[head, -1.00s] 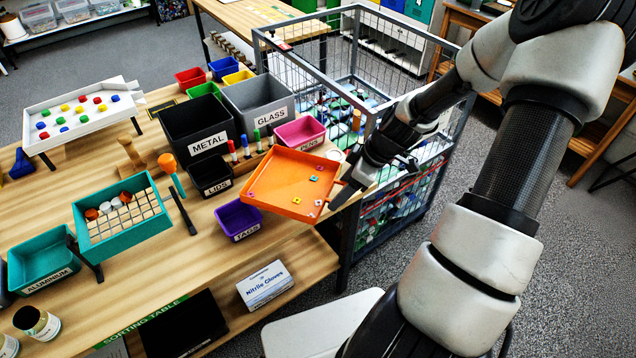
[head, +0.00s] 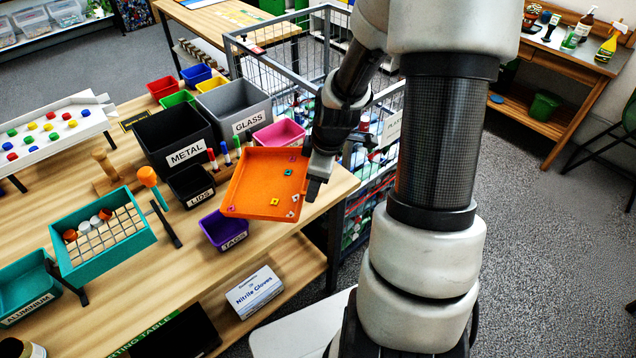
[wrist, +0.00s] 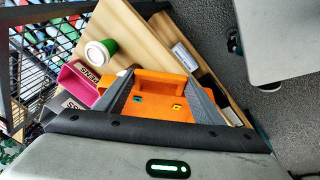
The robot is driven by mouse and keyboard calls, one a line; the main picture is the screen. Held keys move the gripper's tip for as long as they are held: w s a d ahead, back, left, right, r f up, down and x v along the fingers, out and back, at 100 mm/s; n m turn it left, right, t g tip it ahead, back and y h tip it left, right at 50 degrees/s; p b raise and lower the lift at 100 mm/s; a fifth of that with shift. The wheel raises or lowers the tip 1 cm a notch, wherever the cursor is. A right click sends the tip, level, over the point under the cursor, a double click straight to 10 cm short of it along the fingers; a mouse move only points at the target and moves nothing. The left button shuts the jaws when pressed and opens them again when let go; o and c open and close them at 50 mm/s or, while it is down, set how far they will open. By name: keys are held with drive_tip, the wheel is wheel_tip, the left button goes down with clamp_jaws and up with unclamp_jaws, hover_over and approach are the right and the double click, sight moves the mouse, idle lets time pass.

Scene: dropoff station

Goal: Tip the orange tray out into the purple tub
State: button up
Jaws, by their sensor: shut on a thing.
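The orange tray (head: 262,180) is held up over the right end of the table, with several small coloured tags in it, mostly toward its right and front sides. My gripper (head: 314,184) is shut on the tray's right side. The purple tub (head: 222,238), labelled TAGS, stands on the table just below and in front of the tray's front left part, partly overlapped by it. The tub's inside shows little. In the wrist view, the tray (wrist: 160,103) lies between my fingers, with two tags visible. I cannot tell its exact tilt.
The black LIDS bin (head: 190,187), METAL bin (head: 172,150), GLASS bin (head: 236,112) and pink bin (head: 280,133) stand behind and left of the tray. Capped markers (head: 225,156) stand near its back. A wire cage (head: 362,205) is at the table's right end.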

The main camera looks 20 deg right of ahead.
drive_tip(key=a+r+h+b, duration=0.1)
drive_tip(key=a+r+b, duration=0.1)
drive_tip(key=a+r+h+b, duration=0.2)
drive_tip(key=b, duration=0.1)
drive_tip(key=shift+s+r+n+t+h+b, duration=0.15)
drive_tip(key=shift+r+n+t+h+b, duration=0.15)
drive_tip(key=shift+r+n, duration=0.1)
drive_tip(key=s+a+r+n+t+h+b, duration=0.1)
drive_tip(key=a+r+h+b, duration=0.5)
drive_tip(key=a, duration=0.4)
drive_tip(key=shift+s+r+h, duration=0.2)
drive_tip(key=shift+r+h, duration=0.1)
drive_tip(key=shift+r, duration=0.45)
drive_tip(key=shift+a, duration=0.1)
idle(0.7)
